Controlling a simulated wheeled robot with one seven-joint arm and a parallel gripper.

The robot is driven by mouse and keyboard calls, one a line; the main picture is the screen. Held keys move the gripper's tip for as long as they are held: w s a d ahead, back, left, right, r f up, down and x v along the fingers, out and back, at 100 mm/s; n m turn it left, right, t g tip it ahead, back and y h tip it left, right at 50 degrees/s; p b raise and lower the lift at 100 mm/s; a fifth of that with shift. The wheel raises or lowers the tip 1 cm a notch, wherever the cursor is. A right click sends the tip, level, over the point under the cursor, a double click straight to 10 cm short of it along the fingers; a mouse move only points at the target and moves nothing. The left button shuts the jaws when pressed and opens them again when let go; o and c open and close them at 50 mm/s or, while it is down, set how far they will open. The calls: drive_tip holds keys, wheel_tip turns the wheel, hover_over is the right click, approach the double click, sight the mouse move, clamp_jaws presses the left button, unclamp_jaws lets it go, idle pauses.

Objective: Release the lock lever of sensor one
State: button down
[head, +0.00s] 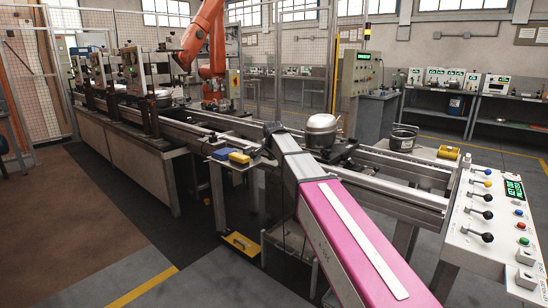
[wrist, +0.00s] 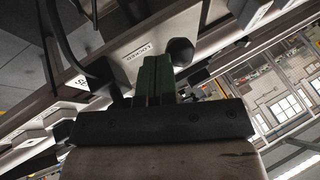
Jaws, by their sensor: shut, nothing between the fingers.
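In the wrist view a pale plate (wrist: 128,55) carries the word LOCKED, seen upside down. A round black knob (wrist: 180,51), likely the end of a lock lever, stands just right of my green fingertips. My gripper (wrist: 155,60) is shut and empty, its fingers together in front of the plate. The fingers look close to the knob; I cannot tell whether they touch it. A small white tag (wrist: 78,83) with a dark mark sits at left, too small to read surely. In the head view my gripper is hidden behind my pink arm's far end.
A black cable (wrist: 62,38) curves left of my fingers. In the head view a conveyor line (head: 195,135) runs across, with a silver compressor (head: 322,126) on it. Yellow and blue blocks (head: 239,157) lie on a small shelf. A control panel (head: 493,222) with several levers stands at right.

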drive_tip(key=shift+w+a, duration=0.1)
drive_tip(key=shift+a, duration=0.05)
drive_tip(key=w+a+m+h, duration=0.1)
drive_tip(key=m, duration=0.1)
drive_tip(key=w+m+h, duration=0.1)
drive_tip(key=m, duration=0.1)
drive_tip(key=a+m+h, duration=0.1)
drive_tip(key=m, duration=0.1)
drive_tip(key=shift+w+a+g, duration=0.3)
drive_tip(key=shift+w+g, duration=0.1)
drive_tip(key=w+m+g+h, duration=0.1)
drive_tip(key=m, duration=0.1)
drive_tip(key=w+m+g+h, duration=0.1)
drive_tip(key=w+m, duration=0.1)
drive_tip(key=m, duration=0.1)
drive_tip(key=shift+a+h, duration=0.4)
drive_tip(key=shift+w+d, duration=0.1)
drive_tip(key=shift+w, duration=0.6)
